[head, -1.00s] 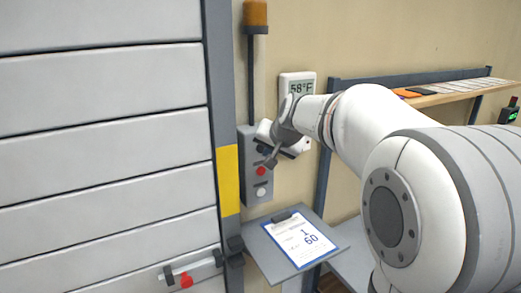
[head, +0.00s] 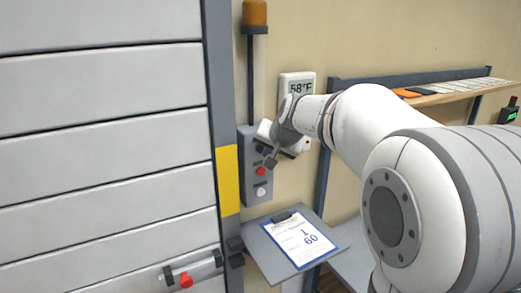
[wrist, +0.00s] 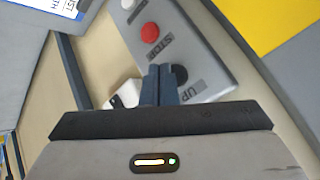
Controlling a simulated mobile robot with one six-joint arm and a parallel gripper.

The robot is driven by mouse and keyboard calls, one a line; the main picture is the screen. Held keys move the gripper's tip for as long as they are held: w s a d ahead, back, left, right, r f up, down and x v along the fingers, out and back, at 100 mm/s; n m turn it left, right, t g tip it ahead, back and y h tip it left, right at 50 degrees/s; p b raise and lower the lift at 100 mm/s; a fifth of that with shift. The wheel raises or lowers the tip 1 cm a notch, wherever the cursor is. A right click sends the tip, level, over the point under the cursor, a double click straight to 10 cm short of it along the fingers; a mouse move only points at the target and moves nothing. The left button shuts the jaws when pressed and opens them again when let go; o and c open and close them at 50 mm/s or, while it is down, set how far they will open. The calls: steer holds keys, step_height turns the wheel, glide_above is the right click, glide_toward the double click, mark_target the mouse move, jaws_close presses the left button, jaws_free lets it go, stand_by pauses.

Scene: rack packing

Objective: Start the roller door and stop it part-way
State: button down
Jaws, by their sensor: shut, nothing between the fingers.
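The roller door (head: 105,145), pale grey slats, fills the left of the head view; its slats reach down to the picture's bottom. The grey control box (head: 250,185) is on the wall right of the door post. It has a red STOP button (head: 261,171) and a white button (head: 261,192) below. In the wrist view the red button (wrist: 150,32) and a dark button (wrist: 180,74) labelled UP show. My gripper (head: 270,161) is shut and empty at the box; its fingertips (wrist: 160,68) are right beside the UP button and partly cover it. I cannot tell whether they touch it.
An amber lamp (head: 255,13) stands on a pole above the box. A thermostat (head: 297,86) is behind my wrist. A clipboard (head: 301,240) lies on a small shelf below the box. A wooden shelf (head: 450,95) runs along the wall at right.

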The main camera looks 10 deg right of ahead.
steer(key=shift+w, duration=0.1)
steer(key=shift+w+a, duration=0.15)
steer(key=shift+w, duration=0.25)
